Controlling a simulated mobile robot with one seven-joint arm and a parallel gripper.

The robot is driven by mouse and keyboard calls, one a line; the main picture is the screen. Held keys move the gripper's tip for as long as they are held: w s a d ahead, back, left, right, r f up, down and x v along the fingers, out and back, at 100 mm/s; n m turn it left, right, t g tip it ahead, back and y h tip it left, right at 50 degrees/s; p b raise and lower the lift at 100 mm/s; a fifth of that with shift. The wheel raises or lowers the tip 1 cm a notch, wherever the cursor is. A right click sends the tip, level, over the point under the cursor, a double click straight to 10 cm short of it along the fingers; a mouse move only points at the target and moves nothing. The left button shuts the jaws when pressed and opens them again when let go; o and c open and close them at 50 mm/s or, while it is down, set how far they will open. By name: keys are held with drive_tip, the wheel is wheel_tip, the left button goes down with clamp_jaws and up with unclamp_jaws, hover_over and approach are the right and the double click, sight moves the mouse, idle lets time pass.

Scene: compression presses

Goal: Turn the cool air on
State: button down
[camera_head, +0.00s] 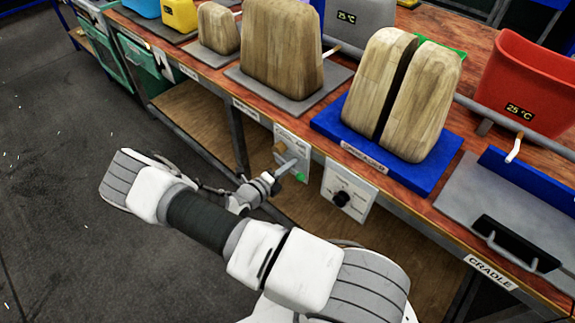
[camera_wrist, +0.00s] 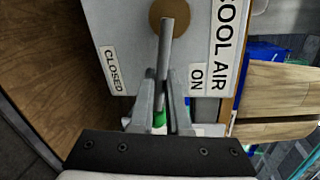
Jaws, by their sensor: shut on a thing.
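The cool air panel (camera_wrist: 135,50) is a pale plate with "COOL AIR", "ON" and "CLOSED" labels in the wrist view. It also shows under the front edge of the bench in the head view (camera_head: 293,137). Its lever (camera_wrist: 168,45) is a grey bar on a round brown pivot (camera_wrist: 170,14) with a green end (camera_wrist: 159,119). The lever points between the "CLOSED" label (camera_wrist: 114,70) and the "ON" label (camera_wrist: 196,76). My gripper (camera_wrist: 165,90) is shut on the lever, one finger on each side, near the green end. The fingers partly hide the lever's end.
A second panel with a black knob (camera_head: 342,198) is close to the right. Above are the wooden bench, a blue-based split wooden mould (camera_head: 425,105), another wooden block (camera_head: 282,45) and a red container (camera_head: 525,80). A lower wooden shelf (camera_head: 200,115) lies behind my arm.

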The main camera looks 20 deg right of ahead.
drive_tip(key=shift+r+n+g+p, duration=0.3)
drive_tip(key=shift+r+n+p, duration=0.1)
drive_tip(key=shift+r+n, duration=0.45)
drive_tip(key=shift+f, duration=0.1)
drive_tip(key=c, duration=0.9)
unclamp_jaws()
drive_tip(key=v, duration=1.7)
drive_tip(key=shift+a+p, duration=0.25)
drive_tip(key=shift+p, duration=0.1)
